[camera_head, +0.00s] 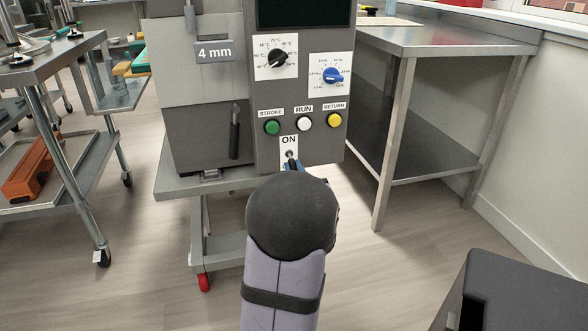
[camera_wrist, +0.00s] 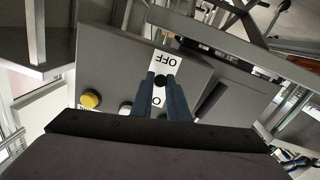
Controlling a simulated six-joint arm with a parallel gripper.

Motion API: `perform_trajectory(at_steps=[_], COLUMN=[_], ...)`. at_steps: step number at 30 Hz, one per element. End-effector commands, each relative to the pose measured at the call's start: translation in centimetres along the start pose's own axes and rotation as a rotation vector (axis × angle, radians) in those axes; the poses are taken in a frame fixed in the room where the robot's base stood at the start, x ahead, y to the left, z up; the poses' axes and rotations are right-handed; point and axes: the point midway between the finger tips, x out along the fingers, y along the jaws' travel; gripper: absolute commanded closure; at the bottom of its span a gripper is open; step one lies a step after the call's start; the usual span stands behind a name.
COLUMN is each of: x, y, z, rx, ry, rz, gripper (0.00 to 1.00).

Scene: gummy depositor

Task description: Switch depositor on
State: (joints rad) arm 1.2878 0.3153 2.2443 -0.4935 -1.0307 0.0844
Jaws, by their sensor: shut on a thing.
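The grey depositor (camera_head: 201,133) stands on a wheeled cart, with its control panel facing me. The power switch (camera_head: 290,154) is a small toggle on a white plate, below the word ON in the head view. In the wrist view the picture is turned over, and the plate (camera_wrist: 170,57) shows OFF and part of ON. My gripper (camera_wrist: 161,80) has its two blue fingers shut on the dark toggle tip between them. In the head view my arm hides most of the gripper and the lower plate. I cannot tell which way the toggle leans.
Just above the switch are the green STROKE button (camera_head: 272,128), the white RUN button (camera_head: 305,123) and the yellow RETURN button (camera_head: 334,120). A black dial (camera_head: 278,58) and a blue dial (camera_head: 333,76) sit higher. A steel table (camera_head: 440,41) stands at right.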

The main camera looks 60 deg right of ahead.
Motion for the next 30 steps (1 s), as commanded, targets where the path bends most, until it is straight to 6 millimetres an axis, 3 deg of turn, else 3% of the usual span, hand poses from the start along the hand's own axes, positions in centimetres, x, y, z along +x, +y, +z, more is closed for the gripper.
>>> perform_trajectory(at_steps=[30], x=[-0.2], y=[0.6], z=[-3.7], rx=[-0.040], ry=[-0.476], rz=[-0.087], gripper=[1.00])
